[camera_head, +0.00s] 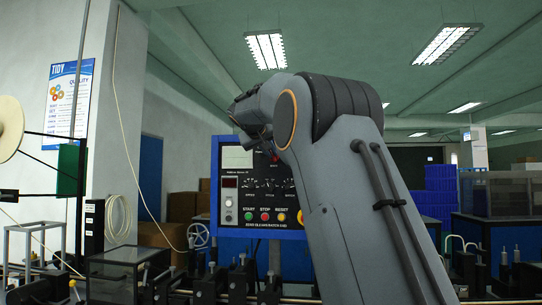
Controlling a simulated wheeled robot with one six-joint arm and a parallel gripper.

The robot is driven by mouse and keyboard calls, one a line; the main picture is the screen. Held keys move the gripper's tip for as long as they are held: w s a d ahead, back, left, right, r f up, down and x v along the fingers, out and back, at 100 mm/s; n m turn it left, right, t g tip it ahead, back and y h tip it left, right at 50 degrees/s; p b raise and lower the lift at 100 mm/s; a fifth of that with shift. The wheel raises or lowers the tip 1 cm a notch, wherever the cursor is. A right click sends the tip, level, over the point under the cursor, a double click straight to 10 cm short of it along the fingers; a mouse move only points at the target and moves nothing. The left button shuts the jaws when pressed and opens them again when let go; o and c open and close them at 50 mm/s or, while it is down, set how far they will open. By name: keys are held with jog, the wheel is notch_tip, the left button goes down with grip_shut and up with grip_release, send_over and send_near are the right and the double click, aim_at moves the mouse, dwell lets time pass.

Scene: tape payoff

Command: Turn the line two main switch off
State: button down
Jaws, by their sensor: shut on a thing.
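A blue-framed control panel (228,222) stands behind my arm, with a pale display at its top left. Green START, red STOP and yellow RESET buttons (265,216) sit along its lower part, with several dial knobs above them. A small red control (275,159) shows just below my wrist, and I cannot tell its type. A yellow part at the panel's right edge (300,217) is partly covered by my arm. No line two label is readable. My wrist is in front of the panel's upper part; my gripper's fingers are hidden, and so is the panel's right side.
A low machine bench with dark fixtures (210,285) runs across the front. A glass-sided black box (117,270) stands at left, near a white pillar with a poster (70,95). Blue crates (440,185) and a blue workstation (495,235) are at the right.

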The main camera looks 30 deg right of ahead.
jog(key=shift+w+a+n+h+b, duration=0.15)
jog(key=shift+n+h+b, duration=0.3)
jog(key=shift+n, duration=0.35)
jog(key=shift+a+n+h+b, duration=0.1)
jog(key=shift+n+h+b, duration=0.2)
jog(key=shift+n+h, duration=0.4)
jog(key=c, duration=1.8)
grip_release()
jog(key=shift+f+g, duration=0.1)
jog(key=shift+g, duration=0.2)
jog(key=shift+c, duration=0.2)
jog(key=b+v, duration=0.2)
jog(key=v, duration=0.5)
jog(key=shift+s+a, duration=0.25)
